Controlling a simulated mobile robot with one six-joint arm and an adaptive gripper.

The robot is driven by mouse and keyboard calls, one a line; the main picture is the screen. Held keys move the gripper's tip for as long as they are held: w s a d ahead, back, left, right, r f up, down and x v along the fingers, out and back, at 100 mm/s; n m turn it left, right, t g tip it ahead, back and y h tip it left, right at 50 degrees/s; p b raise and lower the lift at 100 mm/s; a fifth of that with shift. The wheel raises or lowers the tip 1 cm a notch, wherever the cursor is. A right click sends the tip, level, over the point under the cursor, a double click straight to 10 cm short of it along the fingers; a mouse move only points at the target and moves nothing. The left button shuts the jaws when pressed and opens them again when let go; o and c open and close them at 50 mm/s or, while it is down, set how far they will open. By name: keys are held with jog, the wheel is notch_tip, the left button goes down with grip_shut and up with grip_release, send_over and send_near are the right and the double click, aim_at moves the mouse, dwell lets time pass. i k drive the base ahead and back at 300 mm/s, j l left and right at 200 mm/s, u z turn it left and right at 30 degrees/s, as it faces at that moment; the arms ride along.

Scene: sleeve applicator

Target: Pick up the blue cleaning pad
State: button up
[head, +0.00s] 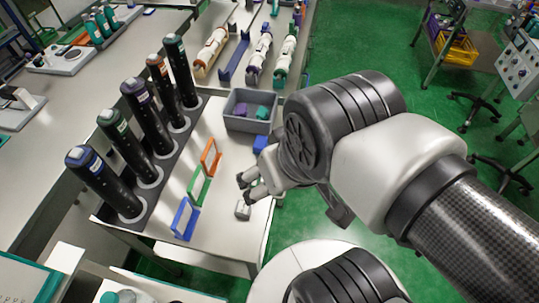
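A small blue block (261,143), which looks like the blue cleaning pad, lies on the white table just below the grey bin. My gripper and wrist partly cover its right side. My gripper (246,186) is over the right part of the table, below the blue block in the picture and apart from it. Its two fingers point left with a gap between them, and I see nothing held there. A small grey-white block (242,209) sits just below the fingertips.
A grey bin (249,123) holds purple and teal pads. Orange (210,157), green (198,186) and blue (184,219) framed panels stand on the table. Several tall black cylinders stand in a rack (160,178) at the left.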

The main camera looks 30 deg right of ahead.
aim_at(261, 143)
jog(key=z, duration=3.6)
jog(key=u, duration=3.25)
jog(key=i+l, duration=0.2)
jog(key=l, duration=0.15)
jog(key=i+l+z, duration=0.1)
jog(key=i+l, duration=0.1)
jog(key=l, duration=0.1)
